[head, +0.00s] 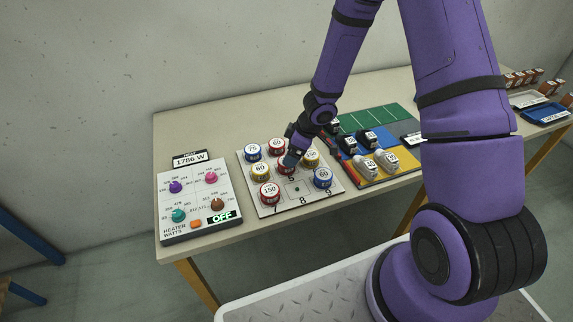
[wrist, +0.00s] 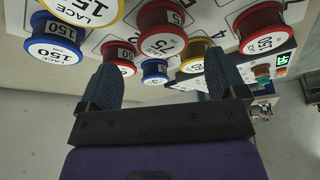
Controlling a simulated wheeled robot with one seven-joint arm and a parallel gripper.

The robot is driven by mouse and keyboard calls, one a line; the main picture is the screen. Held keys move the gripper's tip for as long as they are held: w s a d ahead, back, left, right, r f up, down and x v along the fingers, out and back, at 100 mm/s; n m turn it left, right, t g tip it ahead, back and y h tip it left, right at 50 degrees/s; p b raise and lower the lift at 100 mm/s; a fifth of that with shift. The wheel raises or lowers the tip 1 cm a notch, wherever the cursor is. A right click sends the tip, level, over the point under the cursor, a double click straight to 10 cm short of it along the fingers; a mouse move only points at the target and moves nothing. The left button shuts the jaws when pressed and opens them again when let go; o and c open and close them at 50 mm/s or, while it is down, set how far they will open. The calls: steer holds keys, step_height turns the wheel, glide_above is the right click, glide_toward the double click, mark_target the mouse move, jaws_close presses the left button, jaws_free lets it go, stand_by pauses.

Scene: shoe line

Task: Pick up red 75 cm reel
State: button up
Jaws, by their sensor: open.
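A red reel (head: 287,168) stands in the middle of the white numbered board, partly hidden by my gripper (head: 293,158) just above it. In the wrist view this red reel (wrist: 162,30) stands ahead of the gap between my fingers (wrist: 162,72); its label appears to read 75, but is not fully clear. My gripper is open and empty. Another red reel (head: 277,147) stands behind it, and a red 150 reel (head: 269,193) stands at the board's front left.
Close around are a blue 75 reel (head: 252,152), two yellow reels (head: 261,172) (head: 311,157) and a blue reel (head: 322,178). A heater panel (head: 198,215) is left. Shoes (head: 390,161) stand on a coloured mat (head: 376,117) to the right.

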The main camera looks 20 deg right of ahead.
steer(key=shift+x, duration=2.1)
steer(key=shift+a+f, duration=0.2)
steer(key=shift+f, duration=0.35)
steer(key=c, duration=1)
